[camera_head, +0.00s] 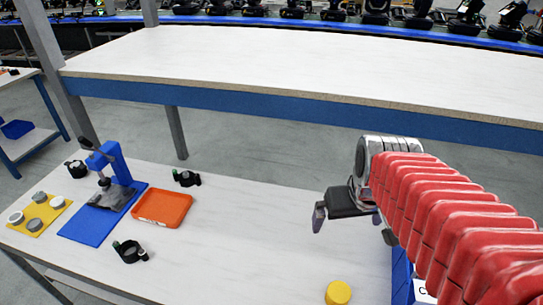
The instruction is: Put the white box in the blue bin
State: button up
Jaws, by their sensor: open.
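My gripper (352,226) is open and empty above the right part of the near white table, its fingers spread apart. A blue object (401,277), probably the blue bin, shows at the bottom right beside my red-sleeved arm, which hides most of it. A white surface with a dark letter (422,293) shows at the bottom edge against the blue. I cannot tell whether it is the white box or a label, or whether it lies inside the bin. No other white box is visible.
A yellow round object (338,292) stands near the front edge. An orange tray (162,209), a blue press (112,165), black clamp-like parts (130,251) and a yellow plate with grey cups (40,213) are left. The table's middle is clear. A raised white bench (280,62) stands behind.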

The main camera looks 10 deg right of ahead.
jog(key=s+a+r+n+t+y, duration=0.1)
jog(key=s+a+r, duration=0.2)
jog(key=a, duration=0.7)
jog(key=shift+s+a+r+n+t, duration=0.2)
jog(key=shift+s+a+n+t, duration=0.1)
jog(key=shift+s+t, duration=0.15)
